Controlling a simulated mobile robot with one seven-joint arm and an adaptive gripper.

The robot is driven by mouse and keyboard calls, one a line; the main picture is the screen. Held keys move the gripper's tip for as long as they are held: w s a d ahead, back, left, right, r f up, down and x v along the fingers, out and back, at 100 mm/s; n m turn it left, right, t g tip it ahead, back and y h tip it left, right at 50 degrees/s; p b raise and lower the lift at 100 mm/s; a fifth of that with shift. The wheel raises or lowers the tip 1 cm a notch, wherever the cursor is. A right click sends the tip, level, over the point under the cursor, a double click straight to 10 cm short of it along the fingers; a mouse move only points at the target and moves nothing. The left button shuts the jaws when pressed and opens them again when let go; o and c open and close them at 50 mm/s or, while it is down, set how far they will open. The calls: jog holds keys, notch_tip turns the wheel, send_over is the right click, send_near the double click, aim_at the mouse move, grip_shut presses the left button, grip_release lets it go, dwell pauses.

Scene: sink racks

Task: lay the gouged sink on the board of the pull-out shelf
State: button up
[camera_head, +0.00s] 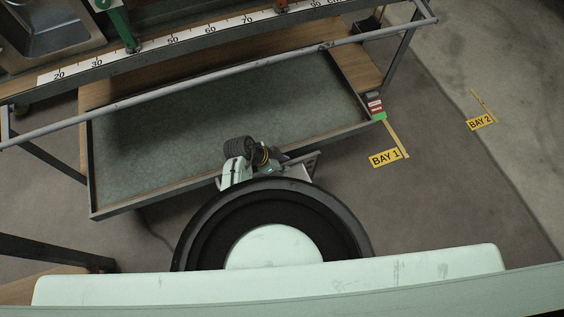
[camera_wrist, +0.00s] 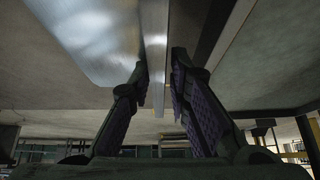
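The pull-out shelf's greenish board (camera_head: 220,110) lies bare inside its metal frame in the head view. A steel sink (camera_head: 50,25) shows at the upper left, on the rack behind the ruler strip; any gouge is too small to tell.
A grey rail (camera_head: 200,83) crosses above the shelf. A red and green block (camera_head: 376,106) sits at the shelf's right corner. Yellow BAY 1 (camera_head: 385,158) and BAY 2 (camera_head: 481,122) labels mark clear floor on the right. A dark beam (camera_head: 55,252) juts in at the lower left.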

jog(key=o, duration=0.3)
jog(key=shift+s+d+f, duration=0.1)
jog(key=shift+f, duration=0.1)
